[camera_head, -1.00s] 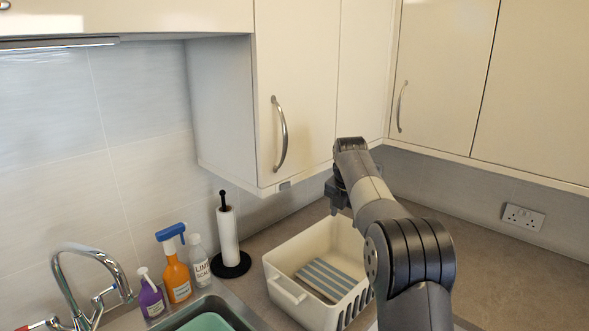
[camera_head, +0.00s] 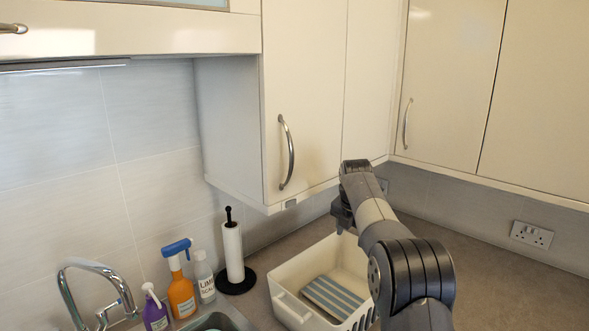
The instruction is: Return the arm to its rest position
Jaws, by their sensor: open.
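My arm reaches up from the bottom right, over the right side of a white basket (camera_head: 288,303) on the counter. My gripper (camera_head: 341,226) is at the arm's far end, pointing down above the basket's back part, below the wall cabinet. It is open, though its fingers are small and partly hidden by the arm. I see nothing held in it. A blue-and-white striped item (camera_head: 332,297) lies inside the basket.
Closed cream wall cabinets (camera_head: 305,90) hang close above and behind the gripper. Left of the basket stand a paper towel roll (camera_head: 233,252), an orange spray bottle (camera_head: 181,290), a clear bottle (camera_head: 204,278) and a purple bottle (camera_head: 154,312). A tap (camera_head: 95,290) is farther left. Bare counter (camera_head: 490,275) lies right.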

